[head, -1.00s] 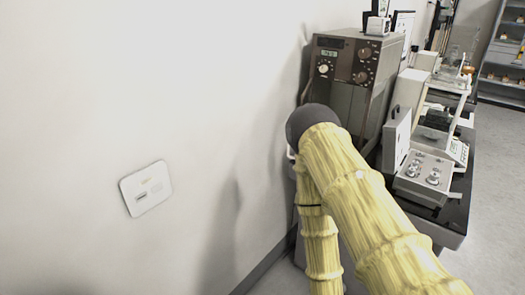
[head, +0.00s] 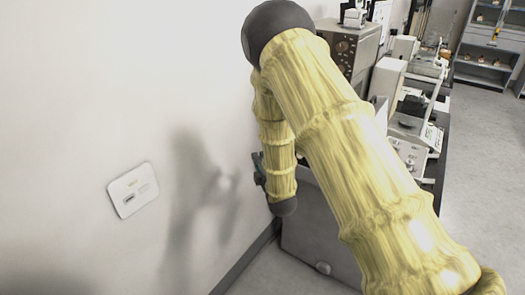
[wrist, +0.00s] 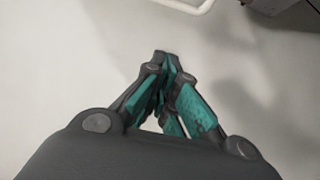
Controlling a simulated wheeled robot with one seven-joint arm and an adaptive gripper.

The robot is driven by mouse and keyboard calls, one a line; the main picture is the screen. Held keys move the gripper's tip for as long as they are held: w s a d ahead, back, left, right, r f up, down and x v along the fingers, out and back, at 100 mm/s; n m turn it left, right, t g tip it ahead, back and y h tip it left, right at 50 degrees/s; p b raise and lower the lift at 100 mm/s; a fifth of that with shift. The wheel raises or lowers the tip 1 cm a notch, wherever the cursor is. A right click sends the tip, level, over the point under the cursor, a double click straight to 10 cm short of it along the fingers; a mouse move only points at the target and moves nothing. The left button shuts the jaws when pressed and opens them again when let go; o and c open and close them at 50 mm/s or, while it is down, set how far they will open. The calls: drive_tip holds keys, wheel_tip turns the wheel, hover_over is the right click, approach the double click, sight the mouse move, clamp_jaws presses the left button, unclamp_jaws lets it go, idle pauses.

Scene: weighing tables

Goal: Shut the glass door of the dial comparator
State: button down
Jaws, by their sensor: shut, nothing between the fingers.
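My gripper (wrist: 168,62) shows in the wrist view with its dark and teal fingers drawn together and nothing between them. It points at a plain pale surface and touches no instrument that I can see. In the head view my yellow arm covers the middle and hides part of the table. I cannot single out the dial comparator or its glass door among the instruments there. A grey-brown cabinet with round knobs (head: 346,47) stands behind the arm.
A white wall with a small plate (head: 133,190) is on the left. Pale instruments (head: 388,78) crowd the table on the right, with open floor (head: 480,160) beyond.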

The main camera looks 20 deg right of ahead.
drive_tip(key=w+d+p, duration=0.3)
drive_tip(key=w+p, duration=0.1)
drive_tip(key=w, duration=0.4)
drive_tip(key=shift+d+p, duration=0.35)
drive_tip(key=shift+f, duration=0.1)
idle(0.4)
